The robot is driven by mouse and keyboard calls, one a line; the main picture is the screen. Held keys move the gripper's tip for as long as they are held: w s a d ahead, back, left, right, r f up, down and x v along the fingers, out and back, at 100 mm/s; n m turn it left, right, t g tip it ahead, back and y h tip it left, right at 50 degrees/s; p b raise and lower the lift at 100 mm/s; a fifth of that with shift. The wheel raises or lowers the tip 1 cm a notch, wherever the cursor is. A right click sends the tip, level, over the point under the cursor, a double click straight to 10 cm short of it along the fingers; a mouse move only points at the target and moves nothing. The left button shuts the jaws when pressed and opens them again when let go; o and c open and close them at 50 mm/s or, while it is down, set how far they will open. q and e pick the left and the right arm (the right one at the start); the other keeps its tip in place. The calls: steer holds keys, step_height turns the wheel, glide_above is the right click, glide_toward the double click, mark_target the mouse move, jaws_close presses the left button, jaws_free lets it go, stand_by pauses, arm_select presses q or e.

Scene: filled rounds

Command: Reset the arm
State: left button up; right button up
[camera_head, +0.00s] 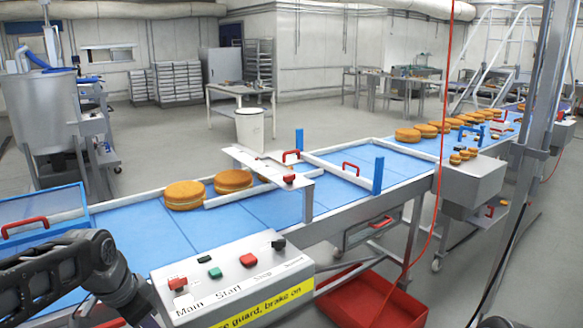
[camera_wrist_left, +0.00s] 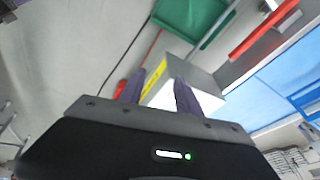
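My left arm (camera_head: 75,275) comes in at the lower left of the head view, dark and bent, over the near end of the blue belt. Its fingertips cannot be made out there. In the left wrist view my left gripper (camera_wrist_left: 159,76) has its two dark fingers apart with nothing between them. A grey control box (camera_head: 235,280) with a yellow label stands just right of this arm; it also shows beyond the fingers in the left wrist view (camera_wrist_left: 200,85). It carries red, green and black controls. My right gripper is in neither view.
The blue conveyor (camera_head: 275,208) runs from lower left to upper right, with round filled cakes (camera_head: 233,181) on it. A white guard bar (camera_head: 270,168) with a red knob spans it. A red bin (camera_head: 375,305) is on the floor. A green tray (camera_wrist_left: 190,18) shows in the left wrist view.

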arm_select(q)
steer(key=w+d+f+n+t+h, duration=0.1)
steer(key=d+f+n, duration=0.2)
steer(key=d+f, duration=0.6)
steer(key=w+d+f+n+t+h, duration=0.1)
steer(key=d+f+n, duration=0.25)
steer(key=f, duration=0.95)
steer(key=s+d+f+g, duration=0.1)
steer(key=s+d+f, duration=0.2)
steer(key=s+f, duration=0.3)
steer(key=s+d+f+n+g+h, duration=0.1)
steer(key=s+d+f+g, duration=0.1)
steer(key=s+f, duration=0.4)
steer(key=s+d+f+n+g, duration=0.1)
steer(key=s+d+f, duration=0.3)
steer(key=s, duration=0.8)
step_height(320, 180, down, 2)
steer(key=shift+s+d+g, duration=0.4)
steer(key=shift+g, duration=0.2)
steer(key=shift+n, duration=0.25)
